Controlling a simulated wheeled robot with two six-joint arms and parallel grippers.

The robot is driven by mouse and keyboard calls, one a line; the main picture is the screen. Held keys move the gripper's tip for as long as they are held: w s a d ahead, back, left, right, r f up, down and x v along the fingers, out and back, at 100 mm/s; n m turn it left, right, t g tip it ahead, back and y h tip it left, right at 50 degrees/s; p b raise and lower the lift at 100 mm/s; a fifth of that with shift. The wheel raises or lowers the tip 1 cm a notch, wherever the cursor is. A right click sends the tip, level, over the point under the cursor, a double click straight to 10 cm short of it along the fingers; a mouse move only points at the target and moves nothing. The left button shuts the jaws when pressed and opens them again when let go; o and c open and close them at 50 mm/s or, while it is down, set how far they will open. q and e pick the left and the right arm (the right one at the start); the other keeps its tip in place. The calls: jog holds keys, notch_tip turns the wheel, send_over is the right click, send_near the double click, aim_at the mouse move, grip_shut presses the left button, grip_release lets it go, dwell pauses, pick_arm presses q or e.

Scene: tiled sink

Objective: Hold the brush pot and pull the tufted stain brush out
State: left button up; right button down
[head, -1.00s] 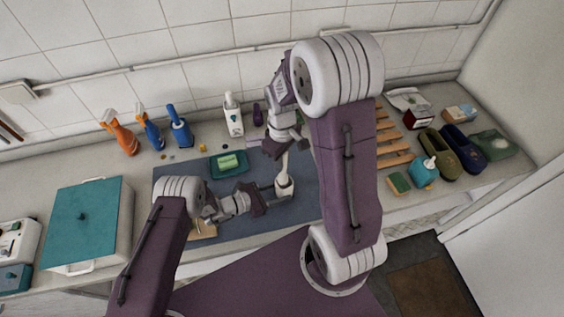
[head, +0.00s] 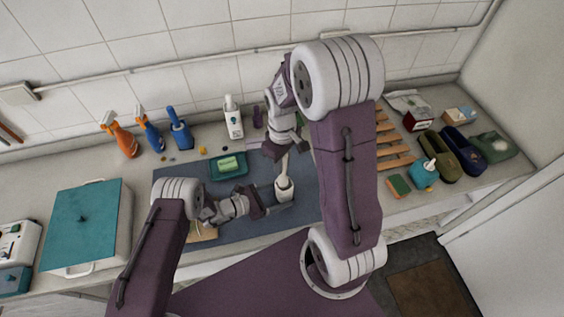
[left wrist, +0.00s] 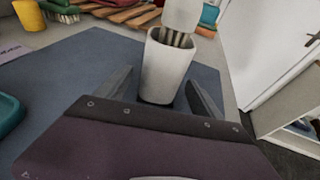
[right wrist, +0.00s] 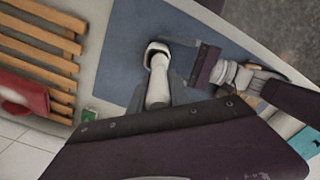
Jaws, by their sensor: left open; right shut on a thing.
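The white brush pot (head: 284,193) stands upright on the blue-grey mat, and it also shows in the left wrist view (left wrist: 162,72). The tufted stain brush (head: 284,166) has a pale handle rising from the pot; in the left wrist view its bristles (left wrist: 177,39) show at the pot's mouth, with their lower ends hidden inside. My right gripper (right wrist: 160,98) is shut on the brush handle above the pot. My left gripper (left wrist: 160,98) is open low beside the pot, with its fingers spread toward either side of it.
A teal tray (head: 213,172) with a green bar lies on the mat (head: 240,225) behind my left gripper. Spray bottles (head: 121,138) and a white bottle (head: 233,120) stand along the wall. A wooden rack (head: 393,150) and slippers (head: 437,152) lie to the right.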

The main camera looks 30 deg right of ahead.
pick_arm(q)
jog(key=v, duration=1.1)
jog(key=shift+a+r, duration=0.15)
jog(key=shift+a, duration=0.15)
notch_tip(320, 180, up, 4)
jog(key=p, duration=0.3)
jog(key=shift+p, duration=0.35)
pick_arm(e)
notch_tip(320, 180, up, 4)
jog(key=shift+f, duration=0.1)
pick_arm(q)
jog(key=shift+f, duration=0.2)
